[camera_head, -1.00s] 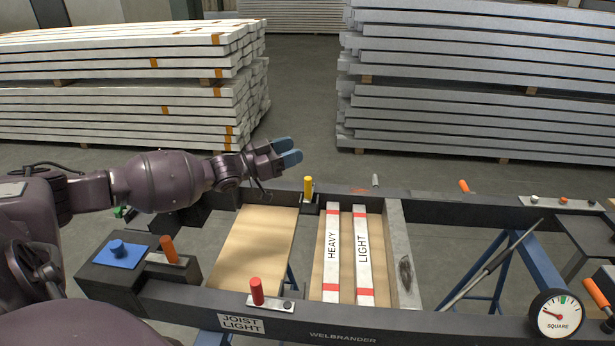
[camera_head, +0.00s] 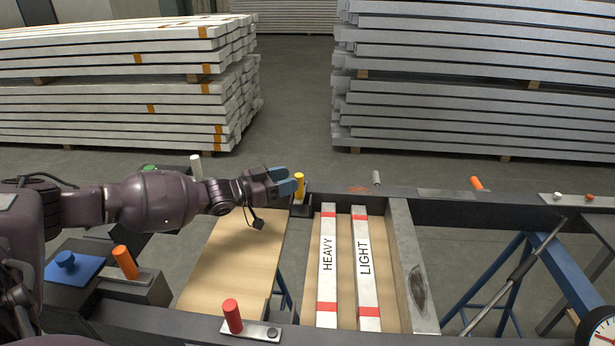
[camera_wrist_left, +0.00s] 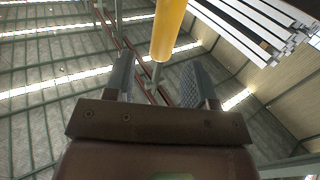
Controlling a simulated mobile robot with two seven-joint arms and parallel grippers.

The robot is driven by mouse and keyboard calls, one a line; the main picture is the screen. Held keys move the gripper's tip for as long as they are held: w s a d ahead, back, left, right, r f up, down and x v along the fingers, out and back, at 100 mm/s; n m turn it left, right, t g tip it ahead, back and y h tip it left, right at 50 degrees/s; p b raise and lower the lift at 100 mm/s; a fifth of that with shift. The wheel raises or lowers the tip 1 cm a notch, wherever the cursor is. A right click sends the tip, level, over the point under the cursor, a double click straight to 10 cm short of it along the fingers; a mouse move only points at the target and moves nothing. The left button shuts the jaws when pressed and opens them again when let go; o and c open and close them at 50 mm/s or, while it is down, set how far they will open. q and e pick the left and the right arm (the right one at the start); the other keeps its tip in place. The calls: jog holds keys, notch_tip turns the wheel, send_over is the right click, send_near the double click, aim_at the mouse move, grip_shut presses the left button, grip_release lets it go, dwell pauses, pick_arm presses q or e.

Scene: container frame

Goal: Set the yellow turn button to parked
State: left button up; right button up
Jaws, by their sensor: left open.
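The yellow turn button (camera_head: 299,186) stands upright on a small dark block on the far rail of the frame. My left gripper (camera_head: 289,185) is at its left side, with its blue fingers open and level with the button. In the left wrist view the yellow button (camera_wrist_left: 168,30) shows at the top, beyond and roughly between the two finger tips (camera_wrist_left: 158,72). The fingers do not grip it. Whether a finger touches it I cannot tell. My right gripper is not in view.
A red peg (camera_head: 232,316) and an orange peg (camera_head: 125,262) stand on the near and left parts. The HEAVY bar (camera_head: 327,285) and LIGHT bar (camera_head: 364,235) lie inside the frame. Lumber stacks stand behind.

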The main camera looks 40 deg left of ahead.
pick_arm(q)
jog(key=b+x, duration=0.1)
jog(key=x, duration=0.4)
jog(key=shift+f, duration=0.15)
jog(key=shift+w+d, duration=0.15)
jog(key=shift+w, duration=0.25)
grip_shut()
